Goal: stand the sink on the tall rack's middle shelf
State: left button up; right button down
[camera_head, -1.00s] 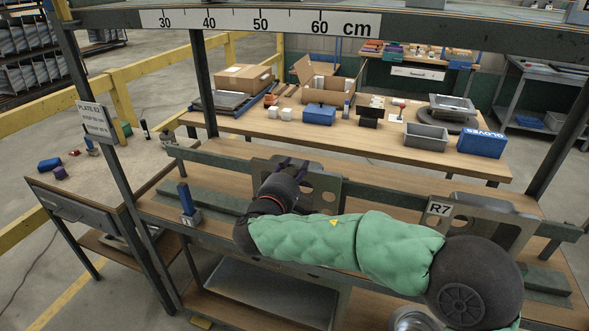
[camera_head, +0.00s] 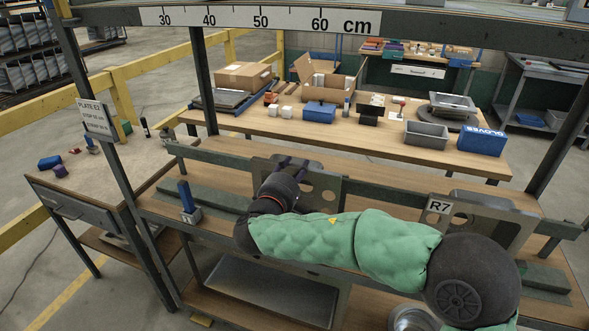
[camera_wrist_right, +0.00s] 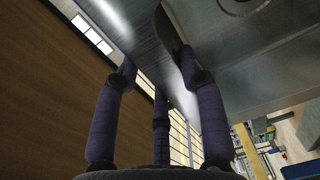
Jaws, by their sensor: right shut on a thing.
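The sink (camera_head: 328,191), a grey metal piece with round holes in its face, stands nearly upright at the tall rack's middle shelf (camera_head: 400,174), behind the front rail. My right gripper (camera_head: 289,164) is shut on its upper left part. In the right wrist view the dark fingers (camera_wrist_right: 165,85) close around the edge of the shiny metal sink (camera_wrist_right: 225,55). My forearm hides part of the sink and the shelf, so I cannot tell whether its lower edge touches the shelf. My left gripper is out of view.
A small blue-topped block (camera_head: 188,200) is on the left. The rack's left post (camera_head: 115,170) bounds the space.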

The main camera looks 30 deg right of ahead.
jog(key=shift+f, duration=0.15)
jog(key=c, duration=0.7)
grip_release()
jog(key=v, duration=1.2)
